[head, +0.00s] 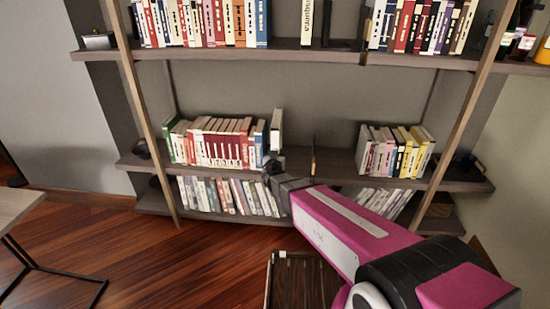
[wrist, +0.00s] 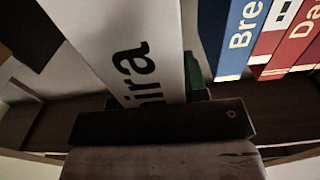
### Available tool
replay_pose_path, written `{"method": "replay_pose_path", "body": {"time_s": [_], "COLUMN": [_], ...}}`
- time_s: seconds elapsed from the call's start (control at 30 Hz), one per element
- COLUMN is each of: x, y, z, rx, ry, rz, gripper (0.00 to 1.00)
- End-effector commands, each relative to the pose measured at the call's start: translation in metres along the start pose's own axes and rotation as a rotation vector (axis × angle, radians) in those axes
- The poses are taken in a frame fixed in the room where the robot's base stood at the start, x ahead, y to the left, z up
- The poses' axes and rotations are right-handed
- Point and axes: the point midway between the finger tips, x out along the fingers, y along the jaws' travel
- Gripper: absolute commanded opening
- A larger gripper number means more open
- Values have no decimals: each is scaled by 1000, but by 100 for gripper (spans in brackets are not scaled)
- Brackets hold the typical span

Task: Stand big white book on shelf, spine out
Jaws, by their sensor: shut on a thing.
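The big white book (head: 277,128) stands nearly upright at the middle shelf (head: 297,165), just right of the row of books there. In the wrist view the white book (wrist: 125,45) shows a white face with large black letters ending in "ira" toward the camera, and it looks tilted. My gripper (head: 272,165) is shut on the lower part of the book. In the wrist view a dark part of my gripper (wrist: 165,122) crosses in front of its lower end. Whether the book's bottom touches the shelf is hidden.
The row of books (head: 220,143) stands close on the left; a blue book (wrist: 233,40) shows close by in the wrist view. A thin dark upright divider (head: 313,158) stands to the right, with bare shelf around it. More books (head: 395,150) stand farther right. The upper shelf (head: 290,50) runs above.

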Motion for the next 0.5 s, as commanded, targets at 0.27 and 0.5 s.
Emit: {"method": "replay_pose_path", "body": {"time_s": [0.27, 0.5], "x": [27, 49], "y": [0, 0], "z": [0, 1], "rx": [-2, -2], "ry": [7, 8], "rz": [2, 3], "gripper": [0, 0]}}
